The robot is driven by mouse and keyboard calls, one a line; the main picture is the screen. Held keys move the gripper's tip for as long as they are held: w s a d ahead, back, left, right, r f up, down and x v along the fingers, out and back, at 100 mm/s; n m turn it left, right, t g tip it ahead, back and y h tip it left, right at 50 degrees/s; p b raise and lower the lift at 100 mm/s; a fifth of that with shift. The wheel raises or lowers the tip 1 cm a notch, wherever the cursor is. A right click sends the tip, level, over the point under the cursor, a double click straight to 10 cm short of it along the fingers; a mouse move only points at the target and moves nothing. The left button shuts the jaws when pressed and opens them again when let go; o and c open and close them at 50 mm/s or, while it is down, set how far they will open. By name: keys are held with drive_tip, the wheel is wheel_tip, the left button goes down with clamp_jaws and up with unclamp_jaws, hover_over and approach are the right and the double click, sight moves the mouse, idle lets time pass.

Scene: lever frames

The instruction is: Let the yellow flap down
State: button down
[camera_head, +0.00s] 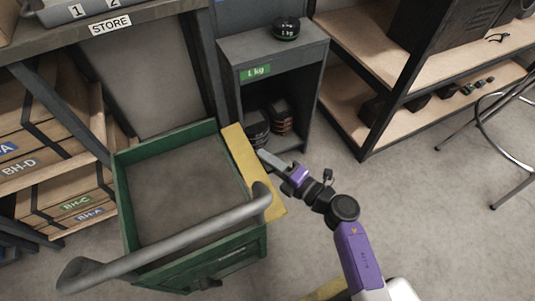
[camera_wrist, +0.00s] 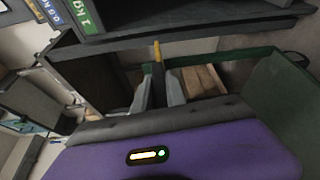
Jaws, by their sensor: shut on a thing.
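The yellow flap (camera_head: 243,160) is a long flat panel along the right side of the green cart (camera_head: 122,205). In the wrist view, a thin yellow edge of the flap (camera_wrist: 157,50) shows between my two fingertips. My gripper (camera_head: 262,154) comes in from the right and is shut on the flap near its far end. The same gripper shows in the wrist view (camera_wrist: 159,78). The grey cart handle (camera_head: 170,245) crosses in front and hides part of the flap's near end. The flap's hinge cannot be made out.
A dark cabinet (camera_head: 234,108) stands just behind the flap, with a 1 kg weight (camera_head: 286,28) on top and weights inside. A shelf rack (camera_head: 370,137) stands at right, with a stool (camera_head: 497,120) beside it.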

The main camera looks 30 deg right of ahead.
drive_tip(key=shift+a+r+n+g+p, duration=0.15)
drive_tip(key=shift+r+n+p, duration=0.25)
drive_tip(key=shift+p, duration=0.5)
drive_tip(key=shift+a+r+n+g+p, duration=0.1)
drive_tip(key=shift+r+n+g+p, duration=0.25)
drive_tip(key=shift+p, duration=0.5)
drive_tip(key=shift+f, duration=0.1)
drive_tip(key=c, duration=1.4)
unclamp_jaws()
drive_tip(key=shift+o, duration=0.2)
drive_tip(key=f+p+v, duration=0.1)
drive_tip(key=p+v, duration=0.1)
drive_tip(key=v, duration=0.5)
drive_tip(key=shift+s+r, duration=0.45)
drive_tip(key=shift+r, duration=0.05)
drive_tip(key=shift+d, duration=0.15)
